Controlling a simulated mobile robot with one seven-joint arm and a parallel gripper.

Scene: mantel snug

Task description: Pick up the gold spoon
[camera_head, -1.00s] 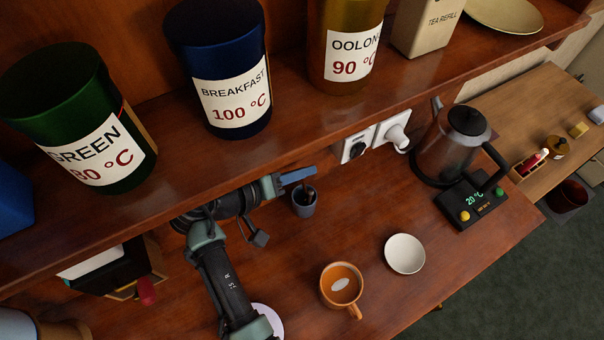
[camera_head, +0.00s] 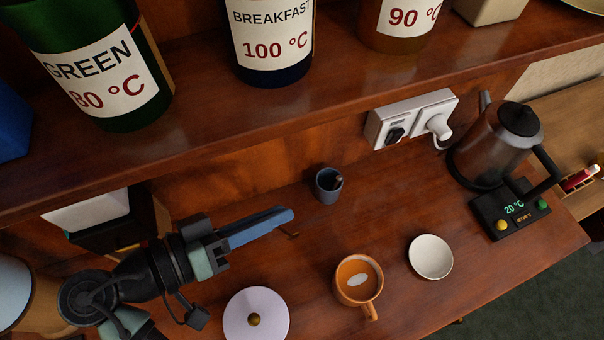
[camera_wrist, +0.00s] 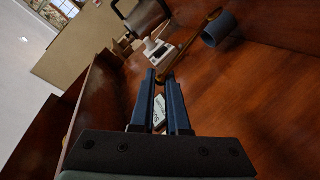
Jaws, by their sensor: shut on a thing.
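The gold spoon (camera_wrist: 188,48) shows in the wrist view as a thin gold-brown handle with a small rounded end. My gripper (camera_wrist: 160,76) is shut on it at the fingertips. In the head view my gripper (camera_head: 290,214) is above the wooden desk, left of the small blue-grey cup (camera_head: 328,190). Only a short piece of the spoon (camera_head: 291,235) shows there below the fingertips; the fingers hide the rest. The cup also shows in the wrist view (camera_wrist: 219,29), beside the spoon's far end. Something dark stands in the cup.
An orange mug (camera_head: 345,291), a white bowl (camera_head: 430,257) and a pale lid with a gold knob (camera_head: 240,317) are in front. A kettle (camera_head: 497,148) stands at right. A shelf (camera_head: 200,135) with canisters overhangs the back.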

